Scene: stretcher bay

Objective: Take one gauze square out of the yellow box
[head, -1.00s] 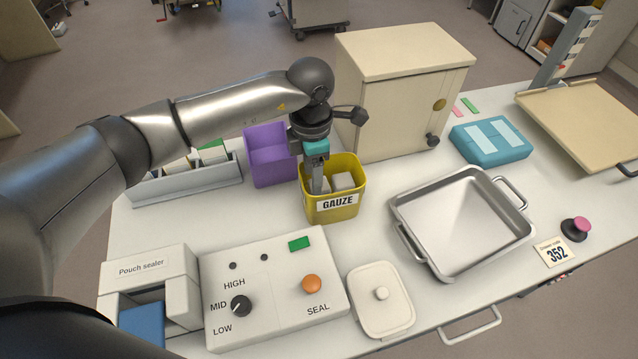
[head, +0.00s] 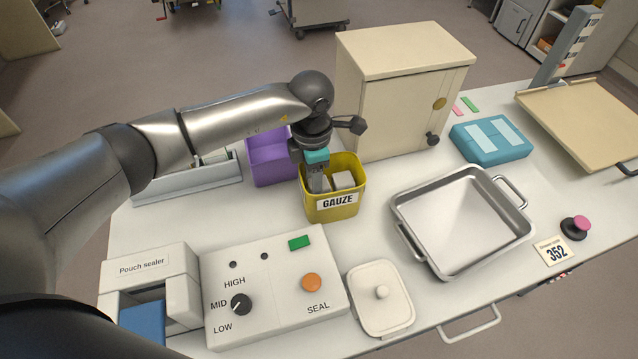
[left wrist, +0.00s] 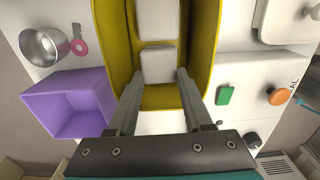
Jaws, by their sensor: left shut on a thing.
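The yellow box (head: 347,211), labelled GAUZE, stands open near the middle of the table. White gauze squares lie inside it; one (head: 344,179) shows to the right of my fingers. My left gripper (head: 318,186) points down into the box with its fingers below the rim. In the left wrist view, the fingertips (left wrist: 160,76) stand on either side of a white gauze square (left wrist: 159,64), and the gripper is shut on it. Another square (left wrist: 157,18) lies beyond it in the yellow box (left wrist: 116,40). My right gripper is not in view.
A purple bin (head: 266,165) stands just left of the box, and a beige cabinet (head: 390,105) behind it. A steel tray (head: 462,222) is to the right. The pouch sealer panel (head: 270,290) and a lidded white dish (head: 381,310) are in front.

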